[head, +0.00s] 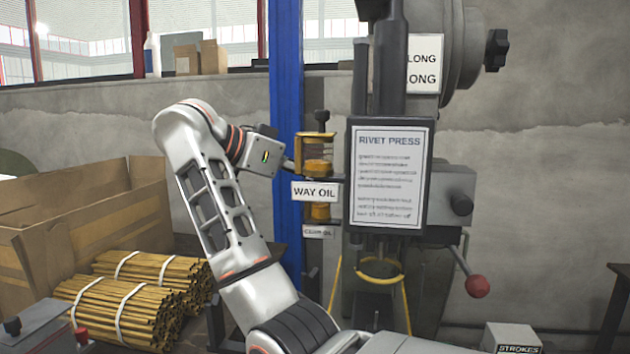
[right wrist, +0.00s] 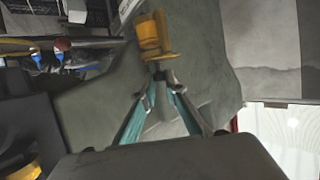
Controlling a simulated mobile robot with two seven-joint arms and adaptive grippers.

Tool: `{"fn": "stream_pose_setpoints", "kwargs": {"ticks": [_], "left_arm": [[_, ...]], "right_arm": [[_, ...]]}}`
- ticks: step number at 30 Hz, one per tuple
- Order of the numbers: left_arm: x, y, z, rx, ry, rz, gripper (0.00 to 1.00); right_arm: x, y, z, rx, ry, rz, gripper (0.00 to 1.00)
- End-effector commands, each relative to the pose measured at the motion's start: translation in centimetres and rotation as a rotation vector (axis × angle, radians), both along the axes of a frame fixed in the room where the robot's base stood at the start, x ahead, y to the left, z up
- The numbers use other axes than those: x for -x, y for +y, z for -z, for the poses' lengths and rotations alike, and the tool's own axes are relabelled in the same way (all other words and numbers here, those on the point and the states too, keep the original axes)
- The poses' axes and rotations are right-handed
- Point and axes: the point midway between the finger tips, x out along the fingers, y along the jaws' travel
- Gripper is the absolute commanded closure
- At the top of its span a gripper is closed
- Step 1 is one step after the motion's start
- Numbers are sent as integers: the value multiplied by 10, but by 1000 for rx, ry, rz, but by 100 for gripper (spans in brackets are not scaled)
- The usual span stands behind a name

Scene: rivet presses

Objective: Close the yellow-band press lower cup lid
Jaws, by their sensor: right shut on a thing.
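The rivet press (head: 389,175) stands at right of centre in the head view, with a yellow band (head: 380,270) low on its front. On its left side are an upper amber cup (head: 318,150) above the WAY OIL label (head: 315,192) and a lower amber cup (head: 320,212) partly hidden below that label. My right gripper (head: 289,166) is at the upper cup's left side. In the right wrist view my right gripper (right wrist: 158,82) has its fingers together on a small part at the base of an orange flanged piece (right wrist: 152,38). Whether this is a lid is unclear. My left gripper is out of view.
A red-knobbed lever (head: 477,286) projects at the press's right. A blue post (head: 287,80) stands behind my arm. Bundled rods (head: 125,305) and a cardboard box (head: 90,215) are at left. A STROKES box (head: 511,337) is at lower right.

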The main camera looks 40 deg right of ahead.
Motion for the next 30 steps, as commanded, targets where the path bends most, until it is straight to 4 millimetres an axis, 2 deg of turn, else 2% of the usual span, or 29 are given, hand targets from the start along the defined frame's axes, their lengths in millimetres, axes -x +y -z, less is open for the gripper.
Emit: {"fn": "stream_pose_setpoints", "kwargs": {"ticks": [6, 12, 21, 30], "left_arm": [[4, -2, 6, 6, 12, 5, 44], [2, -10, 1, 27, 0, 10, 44], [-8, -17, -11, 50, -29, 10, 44], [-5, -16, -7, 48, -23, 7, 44]], "right_arm": [[-1, 3, 5, -2, 8, 111, 100], [0, 5, 3, -2, 5, 181, 100], [1, 5, 1, -1, 1, 219, 100], [2, 5, 1, -2, -1, 220, 100]]}}
